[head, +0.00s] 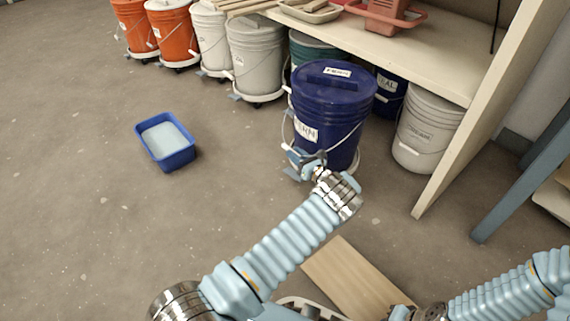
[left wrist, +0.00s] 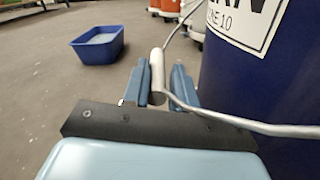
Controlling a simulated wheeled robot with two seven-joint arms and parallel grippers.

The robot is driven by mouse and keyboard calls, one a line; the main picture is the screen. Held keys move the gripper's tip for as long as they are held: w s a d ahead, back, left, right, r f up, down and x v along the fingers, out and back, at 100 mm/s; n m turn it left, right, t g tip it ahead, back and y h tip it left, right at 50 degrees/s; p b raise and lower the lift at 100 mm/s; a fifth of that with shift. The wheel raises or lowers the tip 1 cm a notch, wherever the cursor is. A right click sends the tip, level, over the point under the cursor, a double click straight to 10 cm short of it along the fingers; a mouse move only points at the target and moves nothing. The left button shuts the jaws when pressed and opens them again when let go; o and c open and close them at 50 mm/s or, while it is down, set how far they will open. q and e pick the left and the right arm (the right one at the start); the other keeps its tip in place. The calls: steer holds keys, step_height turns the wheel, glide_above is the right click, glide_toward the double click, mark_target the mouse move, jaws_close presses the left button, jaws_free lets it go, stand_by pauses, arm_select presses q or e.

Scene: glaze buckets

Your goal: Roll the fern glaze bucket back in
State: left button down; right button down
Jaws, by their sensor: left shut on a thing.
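The fern glaze bucket (head: 332,112) is dark blue with a lid, and its white label ends in "ERN". It stands upright on the floor in front of the low shelf (head: 440,62). My left gripper (head: 312,164) is at its lower front, shut on the pale grip of its wire handle. In the left wrist view the grip (left wrist: 157,75) sits between the two blue fingers, beside the bucket wall (left wrist: 265,95). My right gripper (head: 398,313) is low at the bottom edge, partly cut off, and its jaws cannot be made out.
Under the shelf stand a teal bucket (head: 312,50), another dark blue bucket (head: 390,88) and a white bucket (head: 427,128). Grey, white and orange buckets line up to the left. A blue tub (head: 167,142) sits on open floor. A wooden board (head: 352,278) lies near me.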

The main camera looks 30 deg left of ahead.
mark_target(308, 147)
arm_select(q)
steer(key=shift+w+d+r, duration=0.1)
steer(key=shift+w+d, duration=0.3)
steer(key=shift+w, duration=0.5)
steer(key=shift+w+d, duration=0.4)
steer(key=shift+w, duration=0.5)
steer(key=shift+w+d+r, duration=0.1)
steer(key=shift+w+d, duration=0.3)
steer(key=shift+w, duration=0.5)
steer(key=c, duration=1)
jaws_free()
steer(key=shift+c, duration=0.2)
steer(key=shift+f, duration=0.1)
steer(key=p+v, duration=0.1)
steer(key=v, duration=1.2)
steer(key=shift+s+d, duration=0.25)
steer(key=shift+d, duration=0.1)
steer(key=shift+f, duration=0.1)
